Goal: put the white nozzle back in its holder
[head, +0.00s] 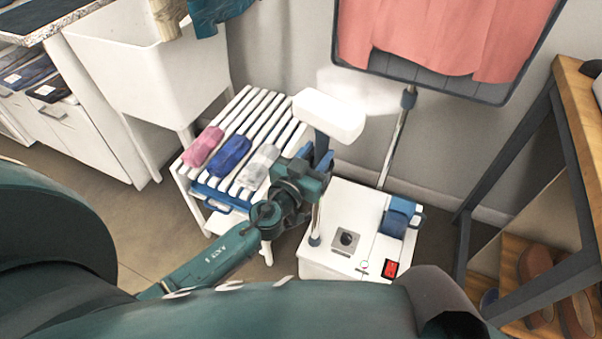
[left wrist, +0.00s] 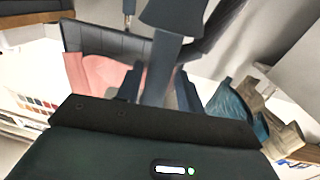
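The white nozzle (head: 329,116) is a rounded white head on a dark blue handle (head: 322,150). It is held up in the air over the back of the white steamer base (head: 325,258). My left gripper (head: 312,166) is around the handle, below the head. In the left wrist view the handle (left wrist: 160,75) stands between the two fingers (left wrist: 160,92), which appear closed on it. A dark blue fitting (head: 409,97) on the steamer's metal pole, right of the nozzle and apart from it, looks like the holder. My right gripper is not in view.
A slatted white rack (head: 262,115) with pink, blue and grey rolled cloths stands left of the steamer. A pink garment (head: 440,38) hangs on a dark board (head: 490,92) behind. A wooden-topped shelf (head: 575,105) with shoes is at right. A white sink (head: 150,75) is at left.

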